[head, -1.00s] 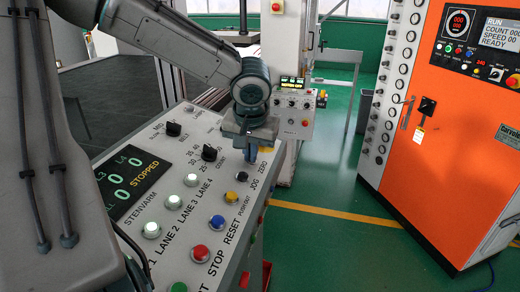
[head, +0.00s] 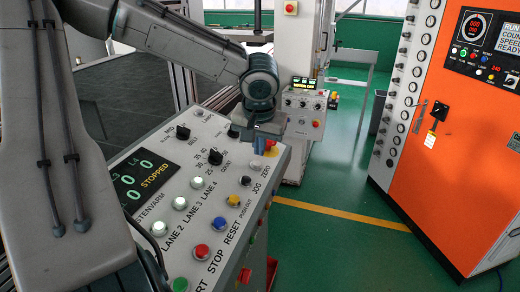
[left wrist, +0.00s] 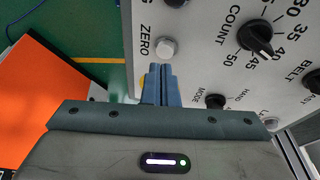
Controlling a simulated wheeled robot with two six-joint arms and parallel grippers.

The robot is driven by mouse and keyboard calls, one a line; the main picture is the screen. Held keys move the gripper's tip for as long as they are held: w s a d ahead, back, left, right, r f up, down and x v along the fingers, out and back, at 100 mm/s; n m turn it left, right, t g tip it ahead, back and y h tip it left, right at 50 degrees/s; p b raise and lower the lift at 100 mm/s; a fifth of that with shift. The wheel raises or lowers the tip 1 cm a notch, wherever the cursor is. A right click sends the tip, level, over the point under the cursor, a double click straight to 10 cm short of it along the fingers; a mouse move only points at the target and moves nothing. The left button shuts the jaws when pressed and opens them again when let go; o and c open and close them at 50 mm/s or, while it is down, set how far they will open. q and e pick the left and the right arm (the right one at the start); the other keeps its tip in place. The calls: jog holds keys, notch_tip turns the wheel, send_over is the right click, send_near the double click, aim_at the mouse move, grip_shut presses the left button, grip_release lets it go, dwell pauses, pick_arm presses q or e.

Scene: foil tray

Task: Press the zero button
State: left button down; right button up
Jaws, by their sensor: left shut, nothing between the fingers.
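The zero button (head: 254,166) is a small pale grey round button beside the ZERO label on the slanted grey control panel. It also shows clear of the fingers in the left wrist view (left wrist: 167,48). My left gripper (head: 261,146) is shut and empty, its blue fingers pointing down at the panel's far right corner. In the left wrist view the fingertips (left wrist: 160,68) appear just below the zero button in the picture, close but not covering it. I cannot tell whether they touch the panel. A yellow part (head: 271,152) is partly hidden behind the fingers. My right gripper is not in view.
Near the zero button are the jog button (head: 245,181), a yellow button (head: 233,200) and a black count knob (head: 215,157). The panel display (head: 145,178) reads STOPPED with zeros. An orange cabinet (head: 440,150) stands at right, with open green floor between.

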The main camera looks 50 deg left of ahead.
pick_arm(q)
jog(key=b+v, duration=0.2)
jog(key=v, duration=0.8)
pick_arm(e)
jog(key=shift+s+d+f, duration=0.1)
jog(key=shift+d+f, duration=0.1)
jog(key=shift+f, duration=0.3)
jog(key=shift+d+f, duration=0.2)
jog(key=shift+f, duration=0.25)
pick_arm(q)
jog(key=shift+s+d+r, duration=0.15)
jog(key=shift+r, duration=0.05)
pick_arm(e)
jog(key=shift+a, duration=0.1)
